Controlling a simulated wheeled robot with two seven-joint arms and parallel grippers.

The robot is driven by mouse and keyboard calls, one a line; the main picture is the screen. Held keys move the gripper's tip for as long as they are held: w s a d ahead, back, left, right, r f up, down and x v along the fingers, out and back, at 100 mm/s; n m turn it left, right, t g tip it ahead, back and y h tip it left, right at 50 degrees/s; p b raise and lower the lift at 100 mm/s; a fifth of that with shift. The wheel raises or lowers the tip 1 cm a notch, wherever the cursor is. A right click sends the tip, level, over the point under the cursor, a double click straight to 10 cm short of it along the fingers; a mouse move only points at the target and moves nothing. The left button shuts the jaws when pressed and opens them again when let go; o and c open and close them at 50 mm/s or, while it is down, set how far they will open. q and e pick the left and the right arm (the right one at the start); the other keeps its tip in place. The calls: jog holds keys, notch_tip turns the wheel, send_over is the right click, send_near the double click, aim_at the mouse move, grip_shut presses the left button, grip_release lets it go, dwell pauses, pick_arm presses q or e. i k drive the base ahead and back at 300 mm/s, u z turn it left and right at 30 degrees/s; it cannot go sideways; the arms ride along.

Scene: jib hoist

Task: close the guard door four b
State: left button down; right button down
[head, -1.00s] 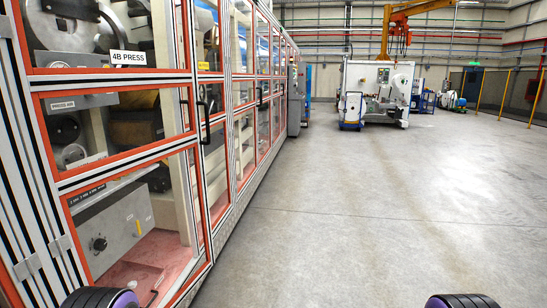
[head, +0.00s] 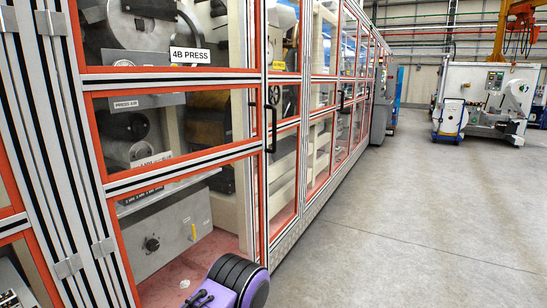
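The guard door labelled "4B PRESS" (head: 189,55) is a tall glazed panel with silver rails and orange edging, at the left of the head view. Grey hinges sit along its left side. A black bar handle (head: 272,128) stands upright by its right edge. That edge lies close to the neighbouring frame; I cannot tell if it is fully flush. Press rollers and a grey box with a black knob (head: 152,244) show through the panes. A purple and black part of my arm covers the door's lower right corner. Neither gripper can be made out.
More glazed guard panels (head: 320,140) run away to the right of the door. The grey concrete floor (head: 400,220) is clear beside them. A white machine (head: 485,95) stands at the back right under an orange hoist (head: 520,25).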

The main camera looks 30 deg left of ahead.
aim_at(80, 83)
jog(key=u, duration=0.2)
jog(key=i, duration=0.85)
jog(key=u, duration=1.3)
jog(key=i, duration=0.75)
jog(key=u, duration=0.8)
